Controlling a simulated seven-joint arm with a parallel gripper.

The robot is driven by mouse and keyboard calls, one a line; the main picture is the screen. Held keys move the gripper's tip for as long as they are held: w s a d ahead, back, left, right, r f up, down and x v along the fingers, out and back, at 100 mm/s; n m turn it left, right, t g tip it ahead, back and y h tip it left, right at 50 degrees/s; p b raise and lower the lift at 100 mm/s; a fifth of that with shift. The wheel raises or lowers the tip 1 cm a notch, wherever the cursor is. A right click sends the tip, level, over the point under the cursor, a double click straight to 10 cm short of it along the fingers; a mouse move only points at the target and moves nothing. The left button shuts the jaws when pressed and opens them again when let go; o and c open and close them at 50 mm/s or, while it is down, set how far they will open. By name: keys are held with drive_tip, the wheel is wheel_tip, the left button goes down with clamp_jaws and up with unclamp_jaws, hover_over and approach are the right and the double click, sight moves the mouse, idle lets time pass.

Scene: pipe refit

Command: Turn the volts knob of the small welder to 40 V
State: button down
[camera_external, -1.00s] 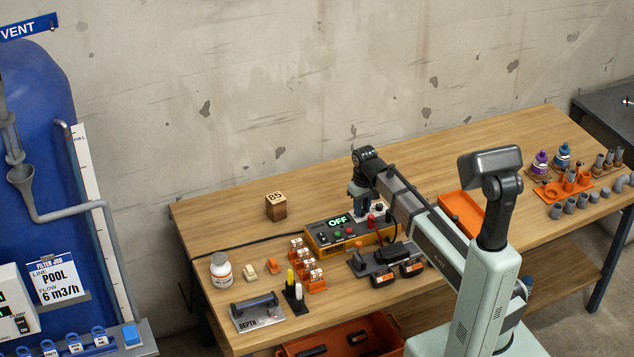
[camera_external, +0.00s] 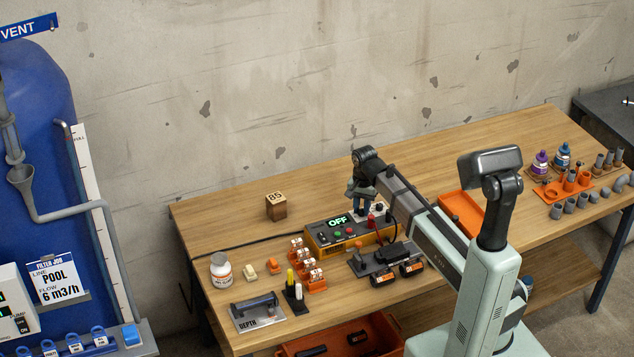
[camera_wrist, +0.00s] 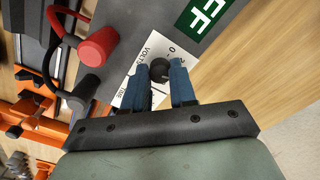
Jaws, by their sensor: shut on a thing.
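The small welder (camera_external: 322,240) is an orange and grey box on the wooden bench, with a green display (camera_external: 338,221) reading OFF. In the wrist view the volts knob (camera_wrist: 159,70) is a dark round knob beside a white scale plate (camera_wrist: 136,92) lettered VOLTS. My gripper (camera_wrist: 168,72) has its two blue fingers on either side of the knob, shut on it. The scale is partly covered by the fingers, and the knob's setting cannot be read. In the outside view my gripper (camera_external: 360,200) reaches down at the welder's right end and hides the knob.
An orange tray (camera_external: 462,214) stands to the right on the bench. A wooden block marked 85 (camera_external: 276,206) stands behind left. Bare bench lies behind the welder.

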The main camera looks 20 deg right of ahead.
sight(362, 210)
drive_tip(key=m, duration=0.6)
drive_tip(key=shift+m, duration=0.3)
drive_tip(key=m, duration=0.5)
drive_tip(key=shift+m, duration=0.3)
drive_tip(key=c, duration=0.9)
unclamp_jaws()
wheel_tip(362, 210, up, 14)
drive_tip(key=shift+f, duration=0.1)
